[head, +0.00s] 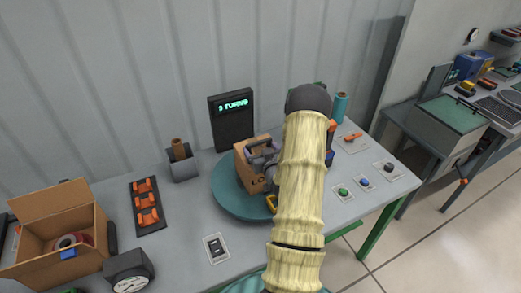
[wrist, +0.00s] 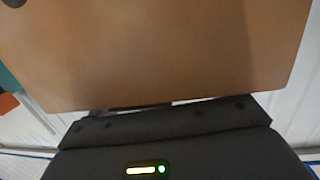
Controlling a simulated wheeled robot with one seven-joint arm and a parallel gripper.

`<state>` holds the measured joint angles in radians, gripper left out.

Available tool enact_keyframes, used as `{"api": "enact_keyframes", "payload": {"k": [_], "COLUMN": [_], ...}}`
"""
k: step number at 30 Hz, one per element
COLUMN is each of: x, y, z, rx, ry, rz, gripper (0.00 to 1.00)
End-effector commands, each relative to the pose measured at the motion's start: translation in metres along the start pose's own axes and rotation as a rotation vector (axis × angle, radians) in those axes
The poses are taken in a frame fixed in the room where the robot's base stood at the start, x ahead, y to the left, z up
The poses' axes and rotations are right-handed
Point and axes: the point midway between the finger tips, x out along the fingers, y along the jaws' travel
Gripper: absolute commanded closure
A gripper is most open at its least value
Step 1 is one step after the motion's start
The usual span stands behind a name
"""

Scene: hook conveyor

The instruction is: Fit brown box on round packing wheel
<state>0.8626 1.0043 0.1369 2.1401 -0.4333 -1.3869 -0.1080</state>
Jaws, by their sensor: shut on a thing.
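A brown box (head: 244,181) stands at the round teal packing wheel (head: 226,200), over its middle in the head view. In the wrist view the brown box (wrist: 170,50) fills the upper picture, close against the dark gripper body. I cannot tell whether the box's base touches the wheel.
An open cardboard box (head: 60,215) with a red roll inside stands at the left. A black rack with orange pieces (head: 147,205), a grey holder (head: 184,168) and a black display (head: 232,122) stand near the wheel. Button plates (head: 363,182) lie at the right.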

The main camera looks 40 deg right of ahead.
Motion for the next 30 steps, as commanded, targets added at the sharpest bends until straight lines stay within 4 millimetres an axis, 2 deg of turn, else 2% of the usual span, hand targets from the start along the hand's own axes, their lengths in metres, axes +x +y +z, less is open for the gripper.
{"api": "enact_keyframes", "payload": {"k": [5, 6, 7, 20, 26, 30], "x": [0.0, 0.0, 0.0, -0.005, -0.028, -0.052], "y": [0.0, 0.0, 0.0, 0.0, 0.0, 0.001], "z": [-0.002, -0.002, -0.002, 0.001, 0.003, 0.004], "rx": [-0.001, -0.001, -0.001, 0.001, 0.001, 0.0], "ry": [0.005, 0.005, 0.005, 0.0, 0.0, -0.001], "rz": [0.0, 0.0, 0.0, -0.001, 0.001, 0.001], "gripper": [0.85, 0.07, 0.01, 0.0, 0.0, 0.0]}}
